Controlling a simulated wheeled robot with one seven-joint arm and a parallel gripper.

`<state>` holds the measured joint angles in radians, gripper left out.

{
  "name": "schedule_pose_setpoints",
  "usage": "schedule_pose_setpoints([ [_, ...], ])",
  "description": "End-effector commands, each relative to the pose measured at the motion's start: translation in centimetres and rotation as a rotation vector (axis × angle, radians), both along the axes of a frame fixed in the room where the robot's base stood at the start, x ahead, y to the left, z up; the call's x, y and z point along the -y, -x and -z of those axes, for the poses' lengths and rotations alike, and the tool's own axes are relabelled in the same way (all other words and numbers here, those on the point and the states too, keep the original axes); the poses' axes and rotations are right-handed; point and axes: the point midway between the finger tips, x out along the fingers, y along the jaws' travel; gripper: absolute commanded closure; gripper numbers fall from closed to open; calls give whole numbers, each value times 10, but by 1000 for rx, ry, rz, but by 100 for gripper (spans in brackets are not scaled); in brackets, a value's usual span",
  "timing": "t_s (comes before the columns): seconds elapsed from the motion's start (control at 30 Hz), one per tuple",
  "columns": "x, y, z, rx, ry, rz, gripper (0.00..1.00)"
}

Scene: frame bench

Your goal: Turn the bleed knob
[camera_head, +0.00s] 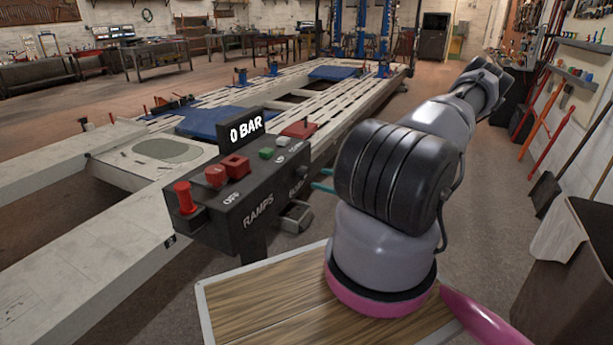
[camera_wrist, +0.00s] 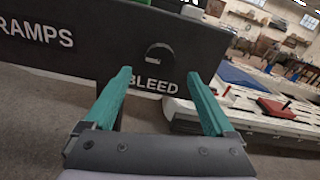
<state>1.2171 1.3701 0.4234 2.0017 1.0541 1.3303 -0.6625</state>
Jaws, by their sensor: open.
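The bleed knob (camera_wrist: 160,56) is a small dark round knob on the dark control box (camera_wrist: 90,32), directly above the white BLEED label, in the wrist view. In the head view the knob (camera_head: 303,170) is small on the right part of the box (camera_head: 235,205). My gripper (camera_wrist: 161,74) is open and empty, its two teal fingers pointing at the box. In the picture the knob lies between and slightly above the fingertips, and I see no contact. In the head view only the teal fingertips (camera_head: 321,180) show; my arm hides the rest.
The box carries a 0 BAR display (camera_head: 246,130), a red plunger (camera_head: 184,197), red and green buttons, and a RAMPS label. A metal bracket (camera_head: 297,216) hangs below it. The long slotted frame bench (camera_head: 330,100) stands behind. A brown bin (camera_head: 570,270) is at right.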

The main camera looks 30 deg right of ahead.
Motion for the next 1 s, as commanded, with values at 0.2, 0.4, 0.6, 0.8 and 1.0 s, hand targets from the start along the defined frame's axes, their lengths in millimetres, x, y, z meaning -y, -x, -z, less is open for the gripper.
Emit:
schedule_pose_setpoints([
  [0.2, -26, -32, 0, 1, 0, -3, 11],
  [0.4, -39, -49, 0, 0, 1, -2, 11],
  [0.6, -42, -53, 0, -1, 1, -2, 11],
  [0.8, -42, -53, 0, -1, 1, -2, 26],
  [1.0, -42, -53, 0, -1, 1, -2, 97],
])
